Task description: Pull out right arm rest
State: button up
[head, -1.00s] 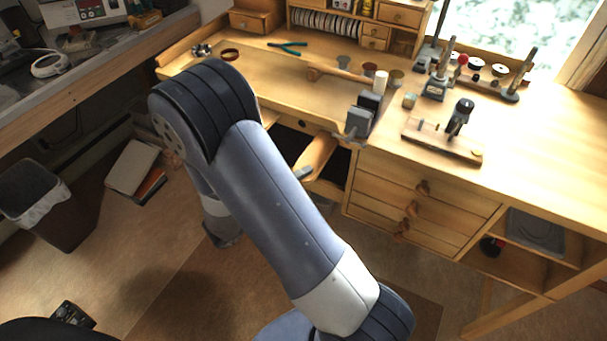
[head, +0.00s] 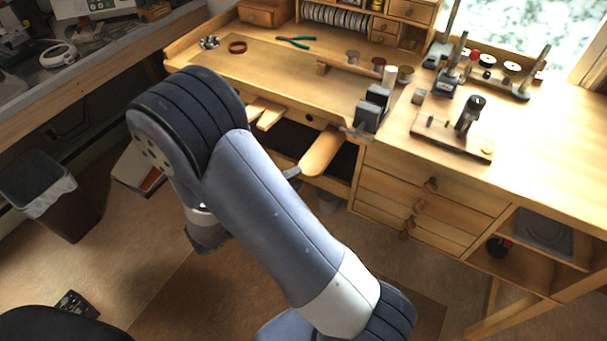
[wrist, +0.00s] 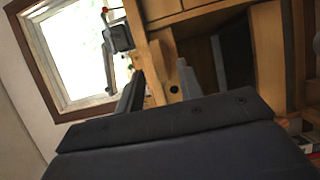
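The right arm rest (head: 322,152) is a light wooden paddle that juts from the front of the workbench, left of the drawers. My gripper is mostly hidden behind my arm in the head view; a grey fingertip shows at the near left end of the arm rest. I cannot tell there whether they touch. In the wrist view my gripper (wrist: 158,85) has its two grey fingers apart, with a pale wooden piece (wrist: 156,84) showing between or beyond them. I cannot tell whether that piece is the arm rest.
The workbench (head: 540,160) has drawers (head: 425,205) right of the arm rest and a vise (head: 370,112) above it. Another wooden paddle (head: 268,118) shows to the left. A bin (head: 45,190) stands at far left. Open floor lies in front.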

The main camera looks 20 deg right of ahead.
aim_at(311, 165)
jog(key=v, duration=0.5)
jog(key=shift+s+a+b, duration=0.1)
jog(key=shift+a+b, duration=0.2)
jog(key=shift+a, duration=0.1)
jog(key=p+x, duration=0.1)
jog(key=x, duration=0.9)
jog(key=shift+d+p, duration=0.4)
jog(key=shift+w+d+p, duration=0.35)
jog(key=shift+w+d, duration=0.2)
jog(key=shift+d, duration=0.1)
